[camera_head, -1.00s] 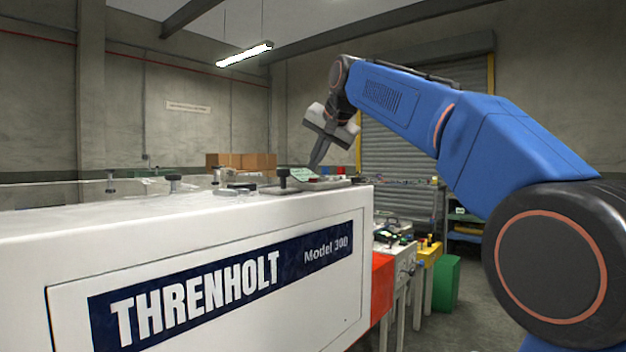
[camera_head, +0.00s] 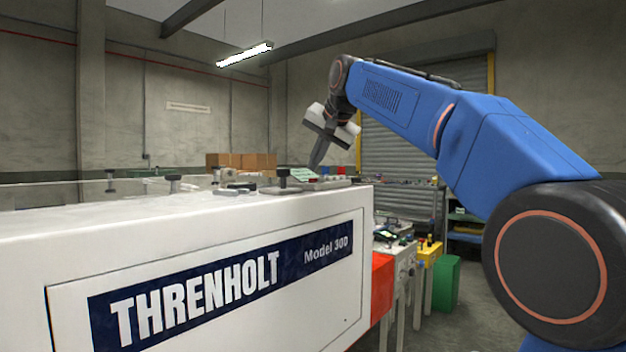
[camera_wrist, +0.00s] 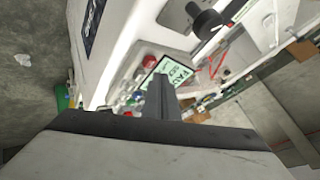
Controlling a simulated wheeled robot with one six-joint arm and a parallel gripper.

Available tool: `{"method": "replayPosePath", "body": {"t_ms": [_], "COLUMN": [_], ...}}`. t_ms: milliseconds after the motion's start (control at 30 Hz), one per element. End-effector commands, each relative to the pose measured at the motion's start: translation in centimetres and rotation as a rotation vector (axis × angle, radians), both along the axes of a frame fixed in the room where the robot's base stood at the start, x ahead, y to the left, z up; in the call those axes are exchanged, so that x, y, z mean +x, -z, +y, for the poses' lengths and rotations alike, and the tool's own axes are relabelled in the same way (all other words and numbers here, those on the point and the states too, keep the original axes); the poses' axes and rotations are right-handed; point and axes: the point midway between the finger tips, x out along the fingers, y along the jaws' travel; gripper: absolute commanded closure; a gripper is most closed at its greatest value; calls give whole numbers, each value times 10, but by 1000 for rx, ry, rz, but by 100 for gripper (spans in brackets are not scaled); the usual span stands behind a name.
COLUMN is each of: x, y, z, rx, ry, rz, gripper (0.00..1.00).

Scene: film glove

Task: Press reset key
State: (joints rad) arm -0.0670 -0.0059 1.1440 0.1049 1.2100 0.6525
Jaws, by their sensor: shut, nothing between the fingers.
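My gripper (camera_head: 318,155) is shut and empty, its fingers pointing down over the panel on top of the white Threnholt machine (camera_head: 200,225). In the wrist view my shut fingers (camera_wrist: 158,97) overlap the edge of a greenish display (camera_wrist: 165,75) with dark lettering that seems to begin "FAU". A red round button (camera_wrist: 149,60) sits beside the display. Pale keys (camera_wrist: 128,85) lie at the panel's left, small and blurred. I cannot make out which one is the reset key. I cannot tell whether the fingertips touch the panel.
A black knob (camera_wrist: 208,24) stands on the machine top close to the display; black knobs also show in the head view (camera_head: 282,175). Cardboard boxes (camera_head: 240,161) and a roller shutter stand behind. A green bin (camera_head: 447,283) is on the floor at right.

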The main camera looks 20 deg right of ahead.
Motion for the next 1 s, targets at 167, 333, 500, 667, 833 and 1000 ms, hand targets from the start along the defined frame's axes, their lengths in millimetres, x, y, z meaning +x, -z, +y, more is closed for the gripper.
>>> {"method": "replayPosePath", "body": {"t_ms": [167, 333, 500, 667, 833, 1000], "x": [0, 0, 0, 0, 0, 0], "y": [2, 7, 8, 8, 9, 10], "z": [0, 0, 0, 0, 0, 0], "rx": [0, 0, 0, 0, 0, 0], "ry": [0, 0, 0, 0, 0, 0], "rz": [0, -1, -1, 0, 0, 0], "gripper": [100, 100, 100, 100, 100, 100]}}
